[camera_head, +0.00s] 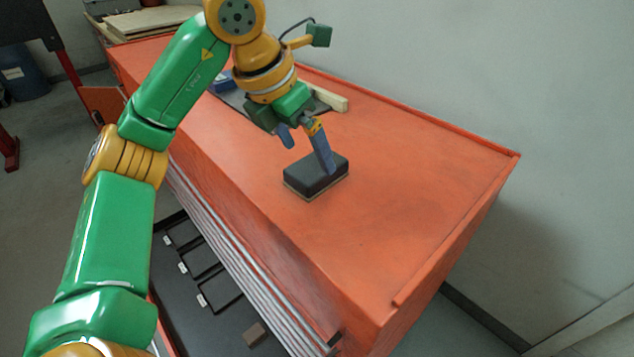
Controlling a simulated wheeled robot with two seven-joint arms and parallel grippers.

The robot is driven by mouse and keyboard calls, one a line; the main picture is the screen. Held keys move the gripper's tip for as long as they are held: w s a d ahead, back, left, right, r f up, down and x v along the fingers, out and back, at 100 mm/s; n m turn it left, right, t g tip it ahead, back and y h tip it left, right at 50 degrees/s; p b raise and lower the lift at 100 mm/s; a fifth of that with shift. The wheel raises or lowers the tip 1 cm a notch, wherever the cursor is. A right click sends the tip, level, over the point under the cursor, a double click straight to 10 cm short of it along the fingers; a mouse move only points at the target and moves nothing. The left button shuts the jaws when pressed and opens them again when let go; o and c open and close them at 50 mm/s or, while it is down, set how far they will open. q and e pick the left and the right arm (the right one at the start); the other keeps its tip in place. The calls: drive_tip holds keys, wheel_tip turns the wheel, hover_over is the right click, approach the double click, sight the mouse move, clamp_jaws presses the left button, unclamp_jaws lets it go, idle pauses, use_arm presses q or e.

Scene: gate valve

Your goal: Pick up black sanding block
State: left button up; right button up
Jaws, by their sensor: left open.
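The black sanding block (314,178) lies flat on the orange top of the cabinet, with a thin tan layer along its bottom edge. My left gripper (308,158) reaches down from above with its two blue fingers apart. One finger overlaps the block's back edge in the picture; the other ends to the left, behind the block. I cannot tell whether the finger touches the block. My right gripper is not in view.
The orange cabinet top (420,180) is clear to the right and front of the block. Behind my gripper lie a dark flat item and a pale wooden strip (328,97). An open drawer (190,290) with black compartments sticks out below. A grey wall stands behind.

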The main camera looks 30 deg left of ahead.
sight(315, 164)
use_arm(q)
drive_tip(key=x, duration=0.5)
drive_tip(key=shift+w+d+f+p, duration=0.1)
drive_tip(key=shift+w+d+p, duration=0.05)
drive_tip(key=shift+w+p, duration=0.2)
drive_tip(key=shift+s, duration=0.1)
drive_tip(key=shift+f, duration=0.2)
drive_tip(key=c, duration=1.4)
